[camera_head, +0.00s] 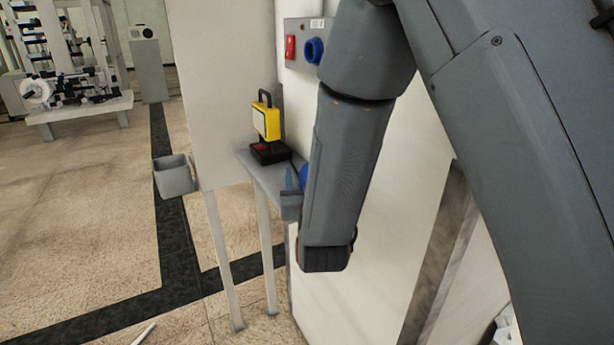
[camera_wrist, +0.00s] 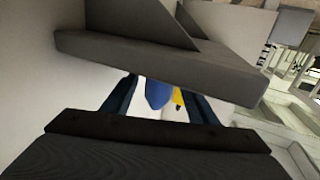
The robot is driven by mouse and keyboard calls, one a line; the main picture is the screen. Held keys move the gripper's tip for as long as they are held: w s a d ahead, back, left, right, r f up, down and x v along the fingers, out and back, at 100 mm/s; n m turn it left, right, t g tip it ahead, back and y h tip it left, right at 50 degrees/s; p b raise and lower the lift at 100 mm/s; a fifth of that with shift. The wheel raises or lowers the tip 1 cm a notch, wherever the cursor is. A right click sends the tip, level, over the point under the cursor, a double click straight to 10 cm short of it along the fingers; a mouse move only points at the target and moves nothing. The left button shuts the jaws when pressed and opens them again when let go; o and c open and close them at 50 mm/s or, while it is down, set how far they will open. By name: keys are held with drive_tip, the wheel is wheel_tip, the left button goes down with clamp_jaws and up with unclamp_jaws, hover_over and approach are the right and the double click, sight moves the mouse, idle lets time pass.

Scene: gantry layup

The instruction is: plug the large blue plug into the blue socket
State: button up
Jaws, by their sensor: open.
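The blue socket (camera_head: 313,50) is a round blue fitting on a grey panel high on the white wall, partly hidden by my arm. The large blue plug (camera_head: 303,176) shows only as a small blue patch beside my forearm, at the right end of the shelf. In the wrist view the blue plug (camera_wrist: 157,94) appears between the fingers of my gripper (camera_wrist: 156,84), with visible gaps on either side. My gripper is open; in the head view it shows at the shelf (camera_head: 290,180), mostly behind the arm. Contact with the plug cannot be made out.
The yellow device also shows in the wrist view (camera_wrist: 178,97). A red switch (camera_head: 290,47) is left of the socket. A grey bin (camera_head: 174,177) hangs left. Floor at left is mostly clear.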

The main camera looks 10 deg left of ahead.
drive_tip(key=shift+p+x, duration=0.45)
drive_tip(key=shift+x, duration=1.25)
drive_tip(key=shift+d+r, duration=0.1)
drive_tip(key=shift+r, duration=0.05)
drive_tip(key=c, duration=1.2)
drive_tip(key=shift+o, duration=0.2)
drive_tip(key=shift+r, duration=0.1)
wheel_tip(320, 180, up, 9)
drive_tip(key=b, duration=0.2)
wheel_tip(320, 180, up, 20)
drive_tip(key=n+y+p, duration=0.6)
drive_tip(key=n+y, duration=0.3)
drive_tip(key=n, duration=1.4)
hover_over(305, 168)
drive_tip(key=s+a, duration=0.2)
drive_tip(key=a, duration=0.9)
drive_tip(key=shift+w+d+r, duration=0.1)
drive_tip(key=shift+w+r, duration=0.05)
drive_tip(key=shift+w, duration=0.05)
drive_tip(key=shift+m, duration=0.3)
